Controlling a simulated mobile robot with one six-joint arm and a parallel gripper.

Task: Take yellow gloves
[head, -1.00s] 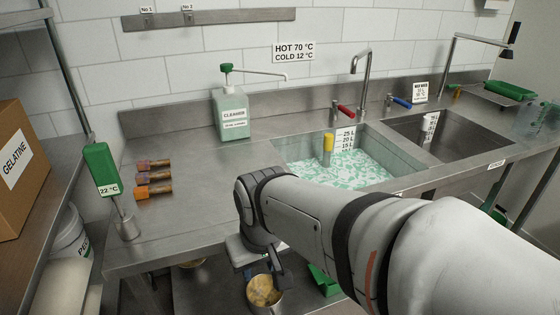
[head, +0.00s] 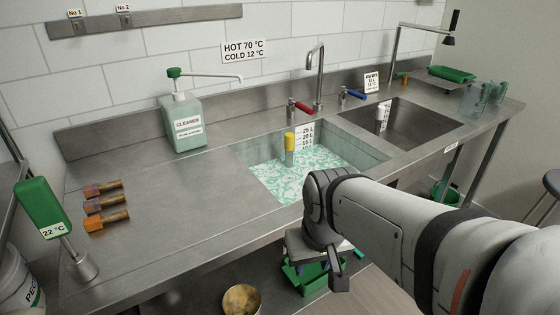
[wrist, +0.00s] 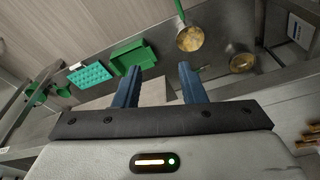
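I cannot make out any yellow gloves in either view. My gripper hangs below the counter's front edge in the head view, where its fingertips are mostly hidden. In the wrist view my gripper (wrist: 159,82) has its two blue fingers apart, with nothing held between them. Past the fingers lie a green tray (wrist: 132,57) and a teal moulded tray (wrist: 89,75).
Pots with yellowish contents (head: 241,300) sit below. A stool (head: 552,182) stands right.

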